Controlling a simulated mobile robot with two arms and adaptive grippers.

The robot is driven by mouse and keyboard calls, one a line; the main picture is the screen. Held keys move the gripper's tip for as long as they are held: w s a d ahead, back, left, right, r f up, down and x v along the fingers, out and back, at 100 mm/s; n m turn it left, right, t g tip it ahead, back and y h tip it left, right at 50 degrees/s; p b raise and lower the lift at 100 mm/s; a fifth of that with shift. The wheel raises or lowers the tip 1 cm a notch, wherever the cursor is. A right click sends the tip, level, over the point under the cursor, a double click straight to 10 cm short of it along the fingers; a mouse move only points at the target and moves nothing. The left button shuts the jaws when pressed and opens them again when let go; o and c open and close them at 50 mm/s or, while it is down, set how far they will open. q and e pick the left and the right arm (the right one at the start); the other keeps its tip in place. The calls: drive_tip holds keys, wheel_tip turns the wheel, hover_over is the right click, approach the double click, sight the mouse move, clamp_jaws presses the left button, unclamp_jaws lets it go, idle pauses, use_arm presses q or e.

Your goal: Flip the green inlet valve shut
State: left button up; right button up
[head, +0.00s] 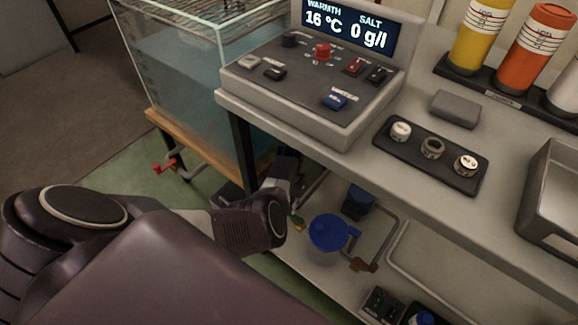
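A small green-and-yellow piece (298,222), probably the green inlet valve's handle, shows under the bench, just right of my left wrist. Most of the valve and its pipe are hidden behind my arm. My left arm comes in from the left and reaches below the bench edge. My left gripper (287,172) is dark and small beside the bench leg, and its fingertips cannot be made out. I cannot tell whether it touches anything. My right gripper is not in view.
A glass tank (185,75) stands at left, with a red-handled valve (165,167) below it. A blue round part (328,232) and a brown-handled valve (362,265) sit under the bench. A control panel (310,75) and a tray with three knobs (465,182) are on top.

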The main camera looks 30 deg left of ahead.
use_arm(q)
clamp_jaws()
drive_tip(key=shift+s, duration=0.1)
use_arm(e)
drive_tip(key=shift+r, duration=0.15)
use_arm(q)
drive_tip(key=s+d+n+p, duration=0.4)
drive_tip(key=s+n+p, duration=0.1)
drive_tip(key=n, duration=1.2)
drive_tip(key=shift+d+n+p, duration=0.3)
drive_tip(key=shift+n+p, duration=0.1)
drive_tip(key=shift+p, duration=0.1)
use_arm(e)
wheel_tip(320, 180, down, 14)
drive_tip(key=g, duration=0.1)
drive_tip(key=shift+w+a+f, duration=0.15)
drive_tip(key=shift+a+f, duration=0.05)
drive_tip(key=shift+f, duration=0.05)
use_arm(q)
drive_tip(key=shift+s+d, duration=0.1)
